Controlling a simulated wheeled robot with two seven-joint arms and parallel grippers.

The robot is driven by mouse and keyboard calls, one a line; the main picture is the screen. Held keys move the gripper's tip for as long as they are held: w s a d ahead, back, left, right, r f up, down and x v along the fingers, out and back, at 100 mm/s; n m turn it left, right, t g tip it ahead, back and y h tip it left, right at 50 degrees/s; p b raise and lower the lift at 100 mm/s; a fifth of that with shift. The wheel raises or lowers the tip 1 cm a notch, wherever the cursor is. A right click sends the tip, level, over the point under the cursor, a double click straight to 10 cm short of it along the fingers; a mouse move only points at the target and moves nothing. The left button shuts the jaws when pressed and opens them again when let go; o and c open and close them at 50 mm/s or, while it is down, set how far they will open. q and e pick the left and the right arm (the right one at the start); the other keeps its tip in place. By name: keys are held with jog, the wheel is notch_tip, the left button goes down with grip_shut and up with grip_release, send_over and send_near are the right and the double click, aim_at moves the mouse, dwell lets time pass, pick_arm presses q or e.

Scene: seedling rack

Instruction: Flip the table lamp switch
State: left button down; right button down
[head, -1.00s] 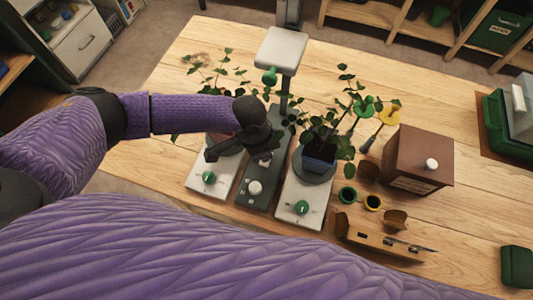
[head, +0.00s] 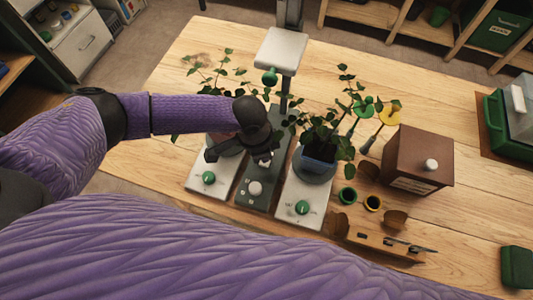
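The table lamp has a pale square head (head: 281,50) on a post at the back of the row of stands. A dark grey strip-shaped base (head: 257,203) lies in front of it, with a round white knob (head: 255,188) near its front end. My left gripper (head: 264,160) is black and hangs over the middle of this base, just behind the knob, seemingly apart from it. Its fingers are small and dark here, so I cannot tell whether they are open. My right gripper is not in view.
White stands with green knobs (head: 209,178) (head: 303,208) flank the base. A potted plant (head: 319,165) stands on the right one; leaves rise behind my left wrist. A brown box (head: 418,160), small pots (head: 348,196) and a wooden tool holder (head: 375,242) are farther right.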

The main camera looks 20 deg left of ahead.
pick_arm(q)
jog(key=shift+f+b, duration=0.75)
jog(key=shift+f, duration=0.45)
dwell(0.9)
notch_tip(320, 180, up, 7)
jog(key=p, duration=0.8)
jog(key=shift+r, duration=0.2)
jog(key=shift+f, duration=0.15)
jog(key=shift+s, duration=0.1)
